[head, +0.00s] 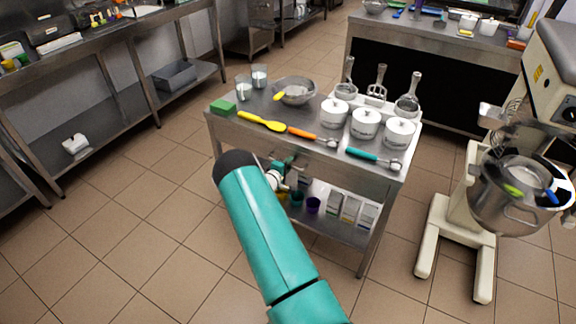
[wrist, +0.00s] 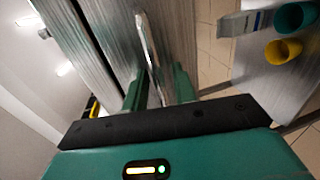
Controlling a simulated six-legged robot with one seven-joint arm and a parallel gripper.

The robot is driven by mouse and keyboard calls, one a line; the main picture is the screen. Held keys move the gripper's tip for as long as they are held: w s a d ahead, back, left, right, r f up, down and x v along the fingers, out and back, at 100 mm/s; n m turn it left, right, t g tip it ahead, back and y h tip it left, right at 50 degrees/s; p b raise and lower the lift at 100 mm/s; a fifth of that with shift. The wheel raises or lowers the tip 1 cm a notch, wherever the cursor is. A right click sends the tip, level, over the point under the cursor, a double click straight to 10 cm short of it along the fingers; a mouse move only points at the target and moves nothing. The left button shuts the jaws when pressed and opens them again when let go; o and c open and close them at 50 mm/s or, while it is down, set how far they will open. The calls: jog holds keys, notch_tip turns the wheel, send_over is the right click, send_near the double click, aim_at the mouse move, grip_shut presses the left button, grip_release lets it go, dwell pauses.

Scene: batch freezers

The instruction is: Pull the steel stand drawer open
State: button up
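The steel stand (head: 352,171) stands in the middle of the head view. My gripper (head: 287,170) is at its front, just below the top, partly hidden by my arm. In the wrist view the brushed steel drawer front (wrist: 178,28) fills the upper middle. Its bar handle (wrist: 147,42) runs down between the two green fingers of my gripper (wrist: 159,88). The fingers are apart, one on each side of the handle, with a visible gap on the right side. Whether the left finger touches the handle cannot be told. The drawer looks shut.
On the stand top are a green sponge (head: 222,107), a yellow spatula (head: 262,122), a steel bowl (head: 295,91) and several white tubs. Cups and cartons (head: 351,207) stand on the lower shelf. A mixer (head: 512,190) is at right. The floor at left is clear.

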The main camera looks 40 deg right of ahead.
jog(key=shift+d, duration=0.1)
jog(key=shift+c, duration=0.5)
grip_shut()
jog(key=f+v, duration=0.2)
jog(key=v, duration=0.8)
jog(key=a+f+v, duration=0.1)
jog(key=f+v, duration=0.1)
jog(key=v, duration=0.9)
jog(key=shift+a+f, duration=0.2)
jog(key=shift+a, duration=0.1)
jog(key=shift+s, duration=0.15)
jog(key=shift+o, duration=0.5)
grip_release()
jog(key=v, duration=1.4)
